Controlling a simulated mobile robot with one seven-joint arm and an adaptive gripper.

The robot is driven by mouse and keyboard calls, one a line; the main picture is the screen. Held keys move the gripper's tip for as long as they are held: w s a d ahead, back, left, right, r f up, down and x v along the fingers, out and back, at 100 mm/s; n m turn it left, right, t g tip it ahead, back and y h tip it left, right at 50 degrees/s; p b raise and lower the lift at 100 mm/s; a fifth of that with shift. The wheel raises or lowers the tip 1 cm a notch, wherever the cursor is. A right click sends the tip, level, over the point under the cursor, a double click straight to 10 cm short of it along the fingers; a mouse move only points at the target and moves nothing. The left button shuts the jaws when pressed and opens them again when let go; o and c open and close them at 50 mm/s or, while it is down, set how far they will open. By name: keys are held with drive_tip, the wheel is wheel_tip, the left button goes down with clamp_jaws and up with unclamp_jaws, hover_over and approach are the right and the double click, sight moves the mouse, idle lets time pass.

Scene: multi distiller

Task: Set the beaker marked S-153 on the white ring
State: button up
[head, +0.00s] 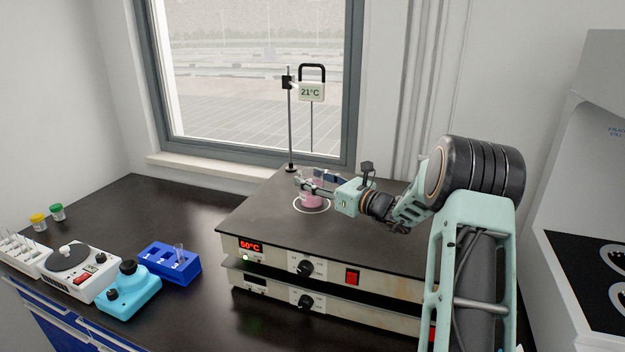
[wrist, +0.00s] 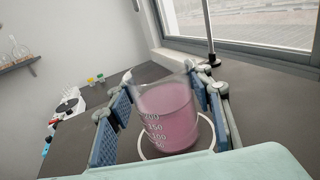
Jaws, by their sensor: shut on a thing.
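A clear glass beaker (head: 312,196) with pink liquid is between the fingers of my gripper (head: 308,180). In the wrist view the beaker (wrist: 170,122) shows white volume marks; I cannot read an S-153 label. The white ring (head: 311,212) is drawn on the dark top of the hot plate. In the wrist view the ring (wrist: 213,138) shows around the beaker's base. The beaker stands on or just above the plate inside the ring; I cannot tell whether it touches. My gripper is shut on the beaker from both sides.
The hot plate (head: 255,218) reads 50°C. A stand (head: 290,125) with a 21°C display (head: 311,92) is behind the beaker. A blue rack (head: 175,264), a turquoise device (head: 130,288) and a white device (head: 75,272) stand at left. The plate's left part is clear.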

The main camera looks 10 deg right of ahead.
drive_tip(key=shift+f, duration=0.15)
drive_tip(key=o, duration=1.4)
drive_tip(key=shift+o, duration=0.4)
